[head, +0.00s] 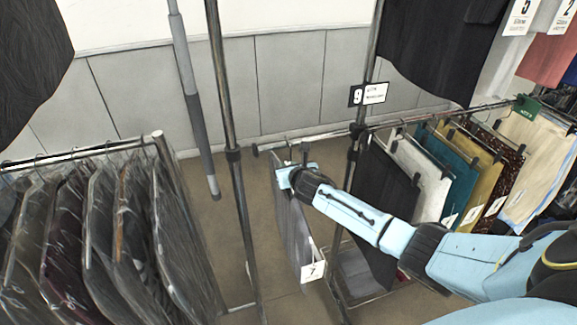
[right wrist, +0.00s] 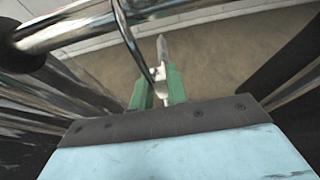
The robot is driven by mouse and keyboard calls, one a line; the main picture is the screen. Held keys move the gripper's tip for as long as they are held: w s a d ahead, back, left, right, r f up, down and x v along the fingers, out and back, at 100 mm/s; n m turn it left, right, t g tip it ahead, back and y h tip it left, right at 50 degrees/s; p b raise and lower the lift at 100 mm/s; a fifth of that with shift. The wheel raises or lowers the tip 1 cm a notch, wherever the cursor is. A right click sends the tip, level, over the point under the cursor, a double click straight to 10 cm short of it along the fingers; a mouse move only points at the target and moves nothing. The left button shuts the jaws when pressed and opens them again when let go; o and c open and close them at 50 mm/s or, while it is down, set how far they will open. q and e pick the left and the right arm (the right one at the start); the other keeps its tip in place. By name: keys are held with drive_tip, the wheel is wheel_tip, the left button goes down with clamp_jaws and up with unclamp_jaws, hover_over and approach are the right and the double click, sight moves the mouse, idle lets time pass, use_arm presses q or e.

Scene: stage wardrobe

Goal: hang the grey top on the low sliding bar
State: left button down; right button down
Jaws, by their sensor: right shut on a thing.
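The grey top (head: 296,240) hangs below my right gripper (head: 285,172), with a white tag marked 7 at its lower edge. The right gripper is shut on its hanger; in the right wrist view the green fingertips (right wrist: 159,88) close on the hanger's metal stem, and the hook (right wrist: 131,42) rises from them. The low sliding bar (head: 325,137) ends in a knob just above the gripper. In the right wrist view the hook crosses in front of the bar (right wrist: 70,27); I cannot tell whether it rests on it. My left gripper is out of view.
Several hung garments, black, white, teal and mustard (head: 475,178), fill the bar to the right. A number 9 sign (head: 368,94) is on the upright. A rack of covered garments (head: 95,240) stands left. A grey pole (head: 195,100) and a metal upright (head: 228,140) stand between.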

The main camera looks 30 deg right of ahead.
drive_tip(key=shift+f, duration=0.3)
drive_tip(key=c, duration=1.3)
unclamp_jaws()
drive_tip(key=shift+s, duration=0.1)
